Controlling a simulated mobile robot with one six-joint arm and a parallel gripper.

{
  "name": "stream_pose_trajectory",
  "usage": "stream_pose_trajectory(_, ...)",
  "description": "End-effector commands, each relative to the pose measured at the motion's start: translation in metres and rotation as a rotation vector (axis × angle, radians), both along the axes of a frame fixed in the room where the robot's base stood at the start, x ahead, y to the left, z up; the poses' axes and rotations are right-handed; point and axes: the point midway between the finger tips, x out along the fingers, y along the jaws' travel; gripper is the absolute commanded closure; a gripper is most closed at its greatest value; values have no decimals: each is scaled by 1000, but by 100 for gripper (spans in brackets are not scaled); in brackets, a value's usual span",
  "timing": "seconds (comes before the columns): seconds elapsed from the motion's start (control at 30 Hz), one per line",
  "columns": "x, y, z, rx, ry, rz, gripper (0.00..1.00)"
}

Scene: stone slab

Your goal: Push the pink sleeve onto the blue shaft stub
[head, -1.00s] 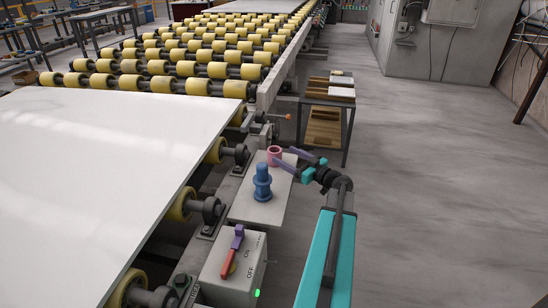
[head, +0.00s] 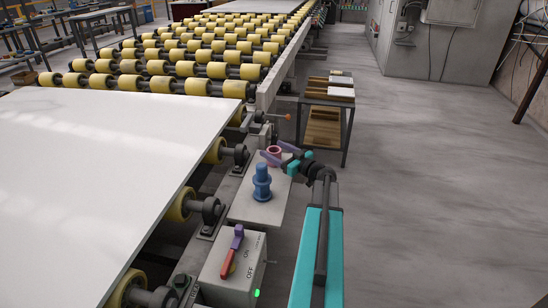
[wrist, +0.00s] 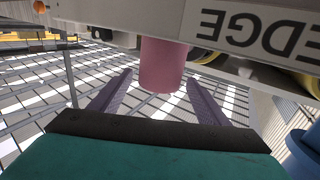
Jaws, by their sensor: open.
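The pink sleeve (head: 273,149) stands upright at the far end of the small grey plate (head: 258,213); the near finger partly hides its lower part. The blue shaft stub (head: 262,183) stands upright on the same plate, nearer to me and apart from the sleeve. My gripper (head: 271,149) is open, with a purple finger on either side of the sleeve. In the wrist view the sleeve (wrist: 163,68) appears between the open fingers (wrist: 160,79), with a gap on both sides. Part of the blue stub (wrist: 305,146) shows at the right edge there.
A switch box (head: 232,268) with a red-and-purple lever stands at the near end of the plate. A large white slab (head: 95,180) on yellow rollers lies to the left. A small table (head: 326,112) stands beyond. The floor at right is clear.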

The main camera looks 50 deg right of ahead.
Motion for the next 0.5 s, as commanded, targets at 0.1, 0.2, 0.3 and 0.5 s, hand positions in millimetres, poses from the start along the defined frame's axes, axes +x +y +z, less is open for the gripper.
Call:
stream_pose_trajectory(0.1,13,-2,-1,0,0,1,30)
stream_pose_trajectory(0.2,25,-2,-2,0,0,1,30)
stream_pose_trajectory(0.3,37,-2,-2,0,-1,2,30)
stream_pose_trajectory(0.5,47,-1,-2,0,0,1,30)
